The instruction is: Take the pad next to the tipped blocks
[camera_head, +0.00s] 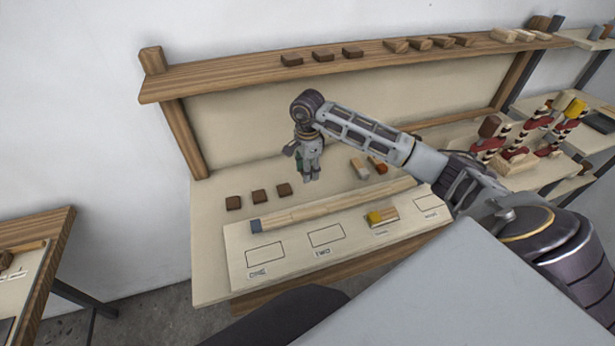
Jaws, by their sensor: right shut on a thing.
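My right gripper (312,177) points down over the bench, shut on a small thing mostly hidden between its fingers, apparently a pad. Brown pads lie in a row to its left: one (233,203), one (259,196) and one (284,189). The gripper is just past the right end of this row. To its right a pale wooden block (359,169) and an orange-and-wood block (377,166) lie on the bench. A yellow-and-wood piece (376,217) lies in the third outlined slot of the front board. My left gripper is out of view.
The pale front board (283,268) has outlined, labelled slots; the first two are empty. A long wooden bar (340,204) lies behind them. A shelf (220,82) with brown and wooden blocks spans above. Red-and-dark assemblies (488,149) stand at right.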

